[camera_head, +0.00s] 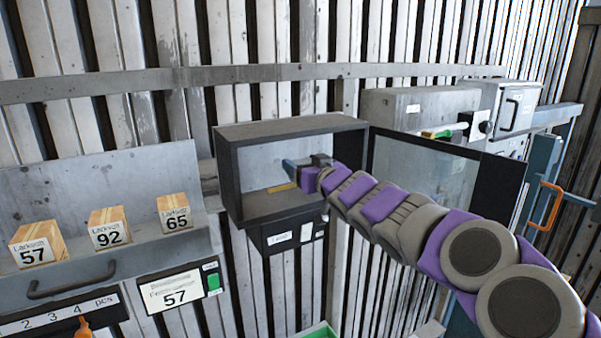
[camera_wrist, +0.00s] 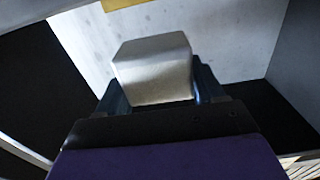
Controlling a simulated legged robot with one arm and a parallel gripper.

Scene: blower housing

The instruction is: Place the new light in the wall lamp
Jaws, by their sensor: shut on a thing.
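The wall lamp (camera_head: 225,178) is a dark-framed box on the slatted wall, with a pale grey back panel. Its glass door (camera_head: 425,168) stands open to the right. My gripper (camera_head: 291,168) is inside the box, in front of the back panel. In the wrist view my gripper (camera_wrist: 152,92) is shut on a pale, block-shaped light (camera_wrist: 153,66), which sticks up between the dark blue jaws. The light's lower end is hidden by the jaws, and I cannot make it out in the head view. Whether it touches the back panel I cannot tell.
A yellow strip (camera_head: 282,188) shows in the box near my gripper. The frame walls are close around the gripper. At left, a metal shelf (camera_head: 110,262) holds wooden blocks numbered 57 (camera_head: 37,246), 92 (camera_head: 108,228) and 65 (camera_head: 174,212). Grey cabinets (camera_head: 415,105) stand at right.

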